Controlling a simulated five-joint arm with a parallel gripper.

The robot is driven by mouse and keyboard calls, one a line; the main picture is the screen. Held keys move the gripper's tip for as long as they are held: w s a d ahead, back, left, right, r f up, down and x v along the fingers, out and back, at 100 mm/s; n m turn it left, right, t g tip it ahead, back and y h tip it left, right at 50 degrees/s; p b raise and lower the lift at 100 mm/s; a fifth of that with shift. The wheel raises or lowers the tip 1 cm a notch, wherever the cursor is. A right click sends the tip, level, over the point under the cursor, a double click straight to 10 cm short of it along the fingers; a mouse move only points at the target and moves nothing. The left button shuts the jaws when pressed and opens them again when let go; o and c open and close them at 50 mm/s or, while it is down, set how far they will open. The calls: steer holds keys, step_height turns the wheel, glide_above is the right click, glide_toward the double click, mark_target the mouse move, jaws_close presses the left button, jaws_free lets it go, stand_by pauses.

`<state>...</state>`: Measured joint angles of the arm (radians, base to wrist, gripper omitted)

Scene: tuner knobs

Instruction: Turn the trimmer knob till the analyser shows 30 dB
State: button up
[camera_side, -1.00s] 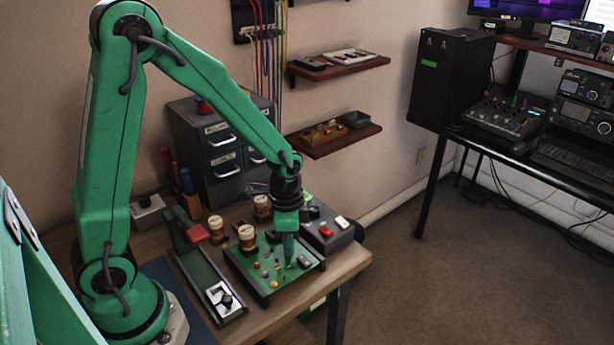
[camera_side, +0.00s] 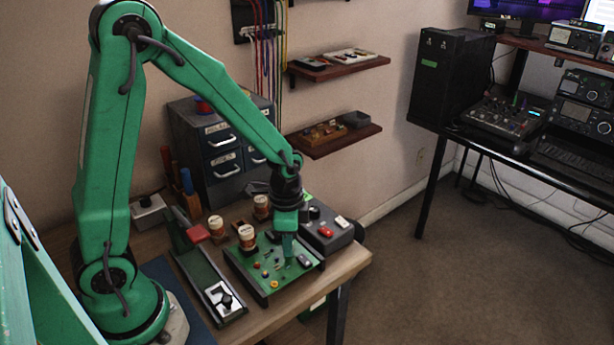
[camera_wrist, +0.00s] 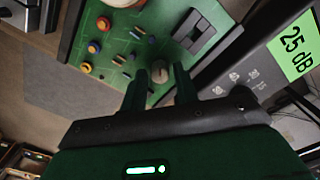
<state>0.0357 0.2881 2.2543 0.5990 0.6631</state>
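The trimmer knob (camera_wrist: 160,73) is a small grey round knob on the green circuit board (camera_wrist: 118,50). In the wrist view it shows between the tips of my gripper (camera_wrist: 161,72), with a finger on each side. The fingers stand apart, and I see no clear contact with the knob. The analyser's green display (camera_wrist: 291,45) reads 25 dB, at the right of the wrist view. In the side view my gripper (camera_side: 288,258) points down over the board (camera_side: 252,271), and the knob is hidden there behind the fingers.
Coloured parts and a dark grey block (camera_wrist: 200,33) sit on the board near my fingers. Wire spools (camera_side: 246,236) stand behind it. A long green-edged base with a black knob (camera_side: 224,299) lies at the left.

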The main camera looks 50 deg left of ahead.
steer(key=shift+r, duration=3.9)
steer(key=shift+o, duration=1.4)
steer(key=n, duration=0.5)
steer(key=shift+f, duration=0.1)
steer(key=n, duration=1.3)
steer(key=shift+f, duration=0.1)
steer(key=shift+f, duration=0.15)
